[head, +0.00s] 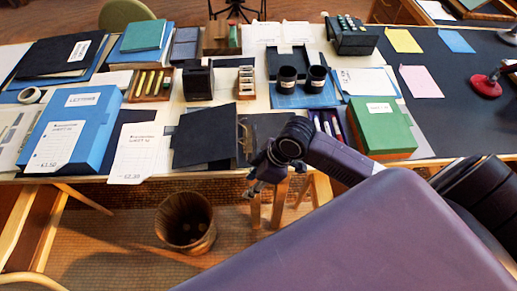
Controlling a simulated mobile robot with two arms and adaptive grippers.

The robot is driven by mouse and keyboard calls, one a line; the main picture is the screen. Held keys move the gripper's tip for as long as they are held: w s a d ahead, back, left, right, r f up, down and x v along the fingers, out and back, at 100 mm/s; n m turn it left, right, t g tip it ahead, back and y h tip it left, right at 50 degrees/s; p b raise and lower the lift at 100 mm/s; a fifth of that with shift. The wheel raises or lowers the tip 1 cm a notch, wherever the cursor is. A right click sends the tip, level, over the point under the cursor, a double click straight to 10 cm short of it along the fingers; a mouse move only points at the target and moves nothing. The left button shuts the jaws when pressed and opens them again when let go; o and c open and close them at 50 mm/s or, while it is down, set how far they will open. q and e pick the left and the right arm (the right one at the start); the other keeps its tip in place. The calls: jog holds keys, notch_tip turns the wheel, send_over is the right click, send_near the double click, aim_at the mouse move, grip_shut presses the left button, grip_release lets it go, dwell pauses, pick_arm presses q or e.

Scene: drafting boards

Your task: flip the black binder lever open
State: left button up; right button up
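The black binder (205,137) lies opened out near the front edge of the desk, its cover spread to the left. A narrow strip with small metal parts (243,136) runs down its middle. The lever's position is too small to tell. My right gripper (254,186) is at the desk's front edge, just below the binder's right half, with its arm reaching in from the right. It looks apart from the metal parts. Its fingers are small and dark, so their opening is unclear. My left gripper is not in view.
A green box (380,127) and a pen tray (327,124) stand right of the binder. Two black cups (287,80) stand behind it. A blue box (72,128) and a paper sheet (133,152) lie left. A waste bin (185,222) stands on the floor below.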

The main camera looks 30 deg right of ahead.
jog(key=w+d+r+n, duration=0.2)
jog(key=w+d+r, duration=0.5)
jog(key=d, duration=0.3)
jog(key=shift+g, duration=0.3)
jog(key=shift+a+p+x, duration=0.15)
jog(key=shift+p+x, duration=0.15)
jog(key=shift+x, duration=1.6)
jog(key=shift+a+p+x, duration=0.15)
jog(key=shift+p+x, duration=0.1)
jog(key=shift+x, duration=1.7)
jog(key=shift+w+r, duration=0.15)
jog(key=shift+w, duration=0.05)
jog(key=shift+r, duration=0.1)
grip_shut()
